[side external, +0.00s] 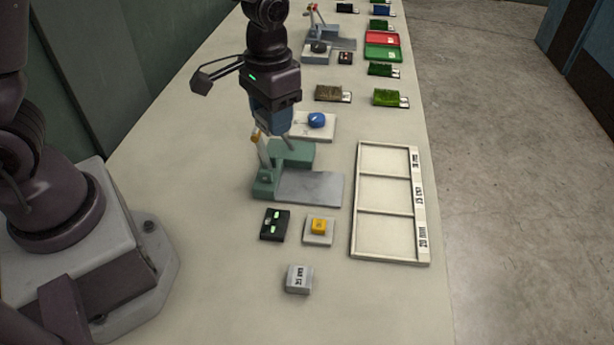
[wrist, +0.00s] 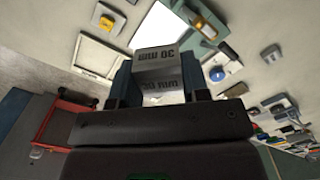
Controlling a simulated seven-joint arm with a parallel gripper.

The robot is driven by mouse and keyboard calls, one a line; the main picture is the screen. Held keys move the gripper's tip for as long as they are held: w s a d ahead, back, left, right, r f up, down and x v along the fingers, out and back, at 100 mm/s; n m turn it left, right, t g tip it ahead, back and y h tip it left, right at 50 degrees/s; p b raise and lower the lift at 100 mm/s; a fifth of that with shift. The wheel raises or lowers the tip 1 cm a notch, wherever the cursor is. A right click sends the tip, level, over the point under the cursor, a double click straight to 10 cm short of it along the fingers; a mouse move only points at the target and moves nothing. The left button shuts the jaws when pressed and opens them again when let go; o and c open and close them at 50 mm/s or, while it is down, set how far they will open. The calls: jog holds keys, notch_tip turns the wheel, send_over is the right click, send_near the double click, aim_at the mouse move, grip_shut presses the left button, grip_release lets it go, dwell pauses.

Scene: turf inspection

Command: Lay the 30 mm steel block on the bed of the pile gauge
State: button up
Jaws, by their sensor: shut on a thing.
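My gripper (side external: 272,124) hangs above the near pile gauge, its fingers pointing down, in the side view. In the wrist view, my gripper (wrist: 158,88) is shut on a grey steel block (wrist: 157,68) marked 30 mm, one finger on each side. The side view does not show the block clearly; the fingers hide it. The pile gauge (side external: 264,187) has a green base and post and a flat grey bed (side external: 312,188), which looks bare. The bed also shows as a bright plate (wrist: 158,27) beyond the block in the wrist view. The block is apart from it.
A second, smaller-marked steel block (side external: 299,279) stands near the front. A black box with green lights (side external: 275,224) and a yellow button pad (side external: 319,229) sit before the gauge. A three-compartment tray (side external: 356,205) lies right, empty. A blue-knob pad (side external: 316,123) is behind.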

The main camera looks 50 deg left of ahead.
jog(key=s+f+n, duration=0.2)
jog(key=s+n, duration=0.2)
jog(key=n, duration=2.3)
send_over(311, 185)
jog(key=f, duration=1.1)
jog(key=shift+s+f, duration=0.2)
jog(key=shift+f, duration=0.15)
jog(key=shift+w+f, duration=0.2)
jog(key=shift+f, duration=1.55)
jog(key=shift+f, duration=0.1)
